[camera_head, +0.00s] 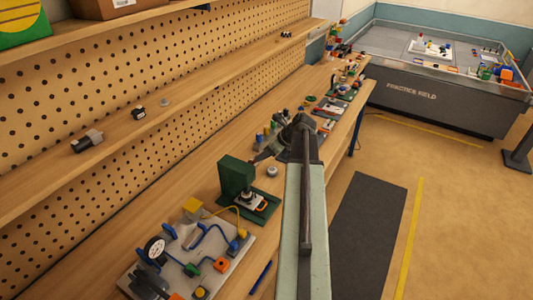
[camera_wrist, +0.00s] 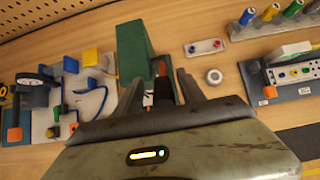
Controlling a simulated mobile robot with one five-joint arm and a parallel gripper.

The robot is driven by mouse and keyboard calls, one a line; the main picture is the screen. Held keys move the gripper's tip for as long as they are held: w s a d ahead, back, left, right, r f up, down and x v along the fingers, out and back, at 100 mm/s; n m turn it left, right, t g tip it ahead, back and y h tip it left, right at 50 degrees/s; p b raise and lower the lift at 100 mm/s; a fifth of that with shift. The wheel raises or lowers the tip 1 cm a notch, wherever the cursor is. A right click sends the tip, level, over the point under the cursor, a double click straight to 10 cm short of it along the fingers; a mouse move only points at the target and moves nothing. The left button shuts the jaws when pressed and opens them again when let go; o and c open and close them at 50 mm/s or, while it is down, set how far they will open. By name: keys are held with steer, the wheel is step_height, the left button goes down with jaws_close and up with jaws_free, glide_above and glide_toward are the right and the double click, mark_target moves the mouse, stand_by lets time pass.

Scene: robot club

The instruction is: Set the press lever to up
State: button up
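The green press (camera_head: 236,174) stands on the bench in the head view, with a tall block, a green base and a small orange part (camera_head: 262,207) at its front. In the wrist view its green body (camera_wrist: 134,50) rises just beyond my left finger.
A grey board (camera_head: 205,240) with a gauge, blue tubing and coloured fittings lies in front of the press. A round grey part (camera_head: 272,171) sits behind it to the right. More tools crowd the far bench. A pegboard wall and shelf (camera_head: 150,125) run along the left.

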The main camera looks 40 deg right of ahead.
steer(key=shift+s+d, duration=0.1)
steer(key=shift+d, duration=0.1)
steer(key=p+v, duration=0.6)
steer(key=v, duration=0.1)
steer(key=shift+s+r, duration=0.25)
